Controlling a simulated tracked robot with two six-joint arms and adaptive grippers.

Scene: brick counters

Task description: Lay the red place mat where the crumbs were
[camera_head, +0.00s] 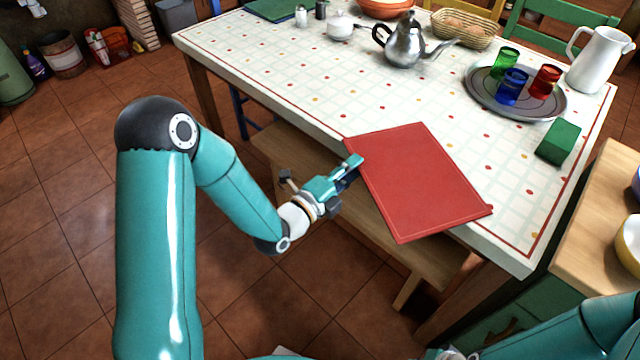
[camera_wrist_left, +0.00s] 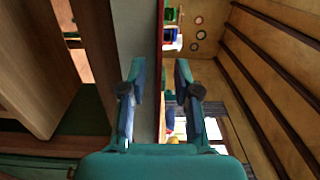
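The red place mat (camera_head: 420,185) lies flat at the near edge of the table (camera_head: 300,85), and its near-left part sticks out past that edge over the bench. My left gripper (camera_head: 353,171) is at the mat's left edge, with its fingers apart. In the left wrist view the open fingers (camera_wrist_left: 159,75) stand on either side of a thin red strip, the mat seen edge-on (camera_wrist_left: 159,100). I cannot tell whether either finger touches it. No crumbs show on the table. My right arm comes in at the lower right; its gripper is out of view.
A green block (camera_head: 558,142) lies right of the mat. A tray (camera_head: 482,90) with three coloured cups, a white pitcher (camera_head: 600,60) and a metal teapot (camera_head: 405,43) stand farther back. A wooden bench (camera_head: 285,150) is below the table's edge. The tabletop left of the mat is clear.

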